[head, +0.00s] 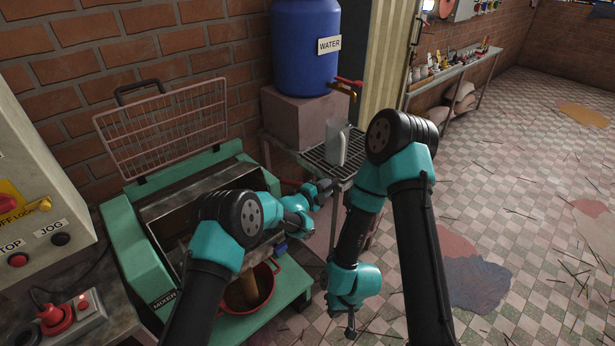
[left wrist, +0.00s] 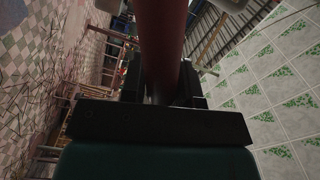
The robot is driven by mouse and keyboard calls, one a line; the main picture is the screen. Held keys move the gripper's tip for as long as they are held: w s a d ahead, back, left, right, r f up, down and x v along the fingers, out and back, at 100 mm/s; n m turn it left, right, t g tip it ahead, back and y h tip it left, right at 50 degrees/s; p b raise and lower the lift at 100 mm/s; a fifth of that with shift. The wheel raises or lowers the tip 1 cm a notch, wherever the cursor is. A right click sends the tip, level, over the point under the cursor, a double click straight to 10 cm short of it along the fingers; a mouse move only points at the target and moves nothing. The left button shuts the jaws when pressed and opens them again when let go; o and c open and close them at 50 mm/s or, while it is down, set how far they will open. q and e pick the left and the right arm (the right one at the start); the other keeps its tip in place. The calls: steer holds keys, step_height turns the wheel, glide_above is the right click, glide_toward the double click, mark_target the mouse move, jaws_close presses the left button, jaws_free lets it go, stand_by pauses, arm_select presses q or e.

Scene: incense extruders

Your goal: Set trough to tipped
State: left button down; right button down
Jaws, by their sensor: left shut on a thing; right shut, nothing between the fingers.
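The metal trough (head: 168,212) sits in the green mixer (head: 125,235), below a raised wire guard. My left arm covers much of its front, so its tilt is hard to tell. My left gripper (head: 326,188) is at the mixer's right side, shut on a dark red handle (head: 291,183). In the left wrist view the handle (left wrist: 161,45) runs between the fingers as a thick red bar. My right gripper (head: 350,328) is shut and empty, pointing down to the right of the mixer. Brown material shows below the trough, over a red basin (head: 266,276).
The raised wire guard (head: 165,130) stands behind the trough. A rack table with a clear jug (head: 335,145) and a blue water barrel (head: 305,50) stands behind the left gripper. A control box (head: 35,200) is at the left. Tiled floor at right is open.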

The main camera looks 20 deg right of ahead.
arm_select(q)
steer(key=shift+s+f, duration=0.15)
steer(key=shift+f, duration=0.6)
steer(key=c, duration=0.9)
jaws_free()
steer(key=shift+r, duration=0.1)
steer(key=v, duration=1.7)
steer(key=shift+s+a, duration=0.15)
